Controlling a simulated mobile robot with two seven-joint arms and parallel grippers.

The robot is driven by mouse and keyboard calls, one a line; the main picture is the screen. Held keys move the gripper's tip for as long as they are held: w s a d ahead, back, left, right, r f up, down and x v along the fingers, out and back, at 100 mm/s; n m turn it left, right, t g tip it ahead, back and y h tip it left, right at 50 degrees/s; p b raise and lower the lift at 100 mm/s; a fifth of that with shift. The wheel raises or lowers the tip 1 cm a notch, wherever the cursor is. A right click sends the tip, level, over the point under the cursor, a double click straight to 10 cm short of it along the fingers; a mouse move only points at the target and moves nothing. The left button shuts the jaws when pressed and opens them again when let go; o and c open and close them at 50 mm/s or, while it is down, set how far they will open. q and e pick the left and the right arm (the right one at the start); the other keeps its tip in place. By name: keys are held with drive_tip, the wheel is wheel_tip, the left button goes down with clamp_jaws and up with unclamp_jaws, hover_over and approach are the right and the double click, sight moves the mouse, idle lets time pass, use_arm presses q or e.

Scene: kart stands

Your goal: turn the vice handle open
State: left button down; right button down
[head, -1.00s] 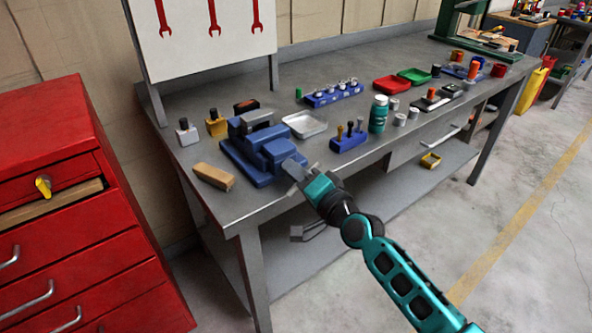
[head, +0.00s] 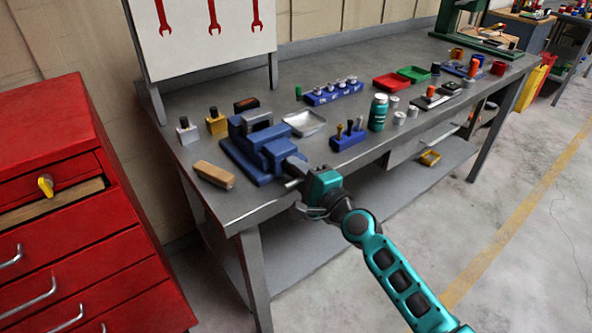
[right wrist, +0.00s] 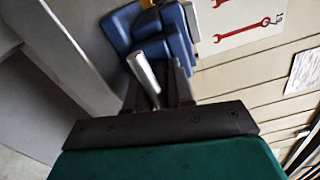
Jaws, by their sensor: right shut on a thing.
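The blue vice (head: 268,148) is fixed on the near left corner of the grey workbench, with its screw end facing the front edge. My right gripper (head: 297,186) is at that end, just past the bench edge, shut on the vice handle (head: 291,184). In the right wrist view the handle (right wrist: 142,72) is a bright silver bar running slantwise at the dark fingers, with the blue vice (right wrist: 172,36) beyond. The fingers partly hide where they meet the handle. My left gripper is not in view.
A wooden block (head: 213,175) lies left of the vice. A metal tray (head: 304,123), a blue tool holder (head: 347,138) and a teal bottle (head: 378,112) stand to its right. A red drawer cabinet (head: 70,210) stands at left. The floor in front is clear.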

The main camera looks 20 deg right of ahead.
idle(0.4)
drive_tip(key=c, duration=1.1)
unclamp_jaws()
drive_tip(key=shift+o, duration=0.2)
drive_tip(key=b+v, duration=0.1)
drive_tip(key=v, duration=1.2)
drive_tip(key=shift+a, duration=0.1)
drive_tip(key=s+a+f+n+g+h, duration=0.1)
drive_tip(key=s+f+n+g+h, duration=0.1)
drive_tip(key=s+f+n, duration=0.4)
drive_tip(key=s+a+f+n+g+h, duration=0.1)
drive_tip(key=s+f+n+g+h, duration=0.1)
drive_tip(key=s+f+n+g, duration=0.2)
wheel_tip(320, 180, down, 9)
drive_tip(key=s+n, duration=0.3)
drive_tip(key=n, duration=0.5)
drive_tip(key=shift+a+n, duration=0.2)
drive_tip(key=shift+n, duration=0.2)
